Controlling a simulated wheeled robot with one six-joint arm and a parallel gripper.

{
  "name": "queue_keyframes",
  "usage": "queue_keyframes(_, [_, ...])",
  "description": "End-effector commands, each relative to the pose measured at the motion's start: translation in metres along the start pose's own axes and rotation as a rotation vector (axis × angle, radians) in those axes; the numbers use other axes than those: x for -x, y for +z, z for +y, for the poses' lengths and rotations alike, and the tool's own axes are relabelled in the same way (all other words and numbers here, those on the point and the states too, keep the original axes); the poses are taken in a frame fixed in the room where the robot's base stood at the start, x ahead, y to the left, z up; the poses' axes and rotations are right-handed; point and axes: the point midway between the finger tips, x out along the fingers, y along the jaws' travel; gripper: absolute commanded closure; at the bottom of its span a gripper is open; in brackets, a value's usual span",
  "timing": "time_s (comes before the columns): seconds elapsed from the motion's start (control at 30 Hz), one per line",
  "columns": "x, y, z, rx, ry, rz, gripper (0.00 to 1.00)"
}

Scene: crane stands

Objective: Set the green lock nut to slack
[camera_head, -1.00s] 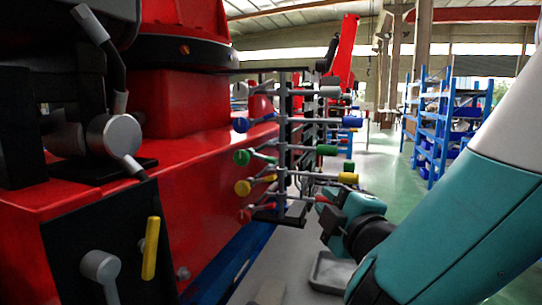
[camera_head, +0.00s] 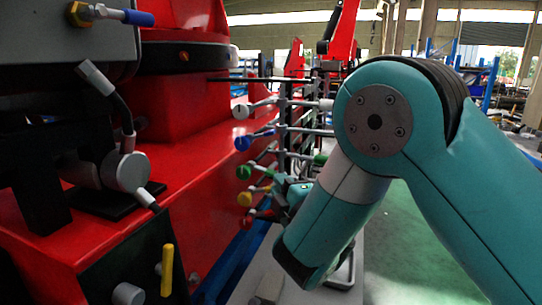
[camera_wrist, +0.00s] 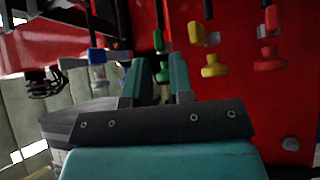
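In the wrist view my gripper (camera_wrist: 162,57) shows two teal fingers standing apart with a gap between them. A green part (camera_wrist: 162,74) shows in that gap, beyond the fingers, partly hidden by the left one; I cannot tell if they touch it. A smaller green piece (camera_wrist: 158,41) is just above it. In the head view one green knob (camera_head: 243,172) is on the rack's left side and another green end (camera_head: 320,158) is on its right, near my forearm. My arm largely hides my gripper there. I cannot tell which green part is the lock nut.
White (camera_head: 240,111), blue (camera_head: 242,143), yellow (camera_head: 245,198) and red (camera_head: 247,222) knobs sit close above and below the green one. The red machine body (camera_head: 190,120) stands left. Green floor (camera_head: 420,250) is open at right.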

Motion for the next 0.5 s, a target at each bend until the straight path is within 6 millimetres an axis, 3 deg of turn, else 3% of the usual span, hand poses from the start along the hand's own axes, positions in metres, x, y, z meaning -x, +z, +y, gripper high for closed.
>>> queue_keyframes(0.03, [-0.008,-0.001,0.008,-0.001,-0.001,-0.002,0.79])
queue_keyframes(0.5, [-0.051,0.000,0.004,-0.001,0.000,-0.001,0.79])
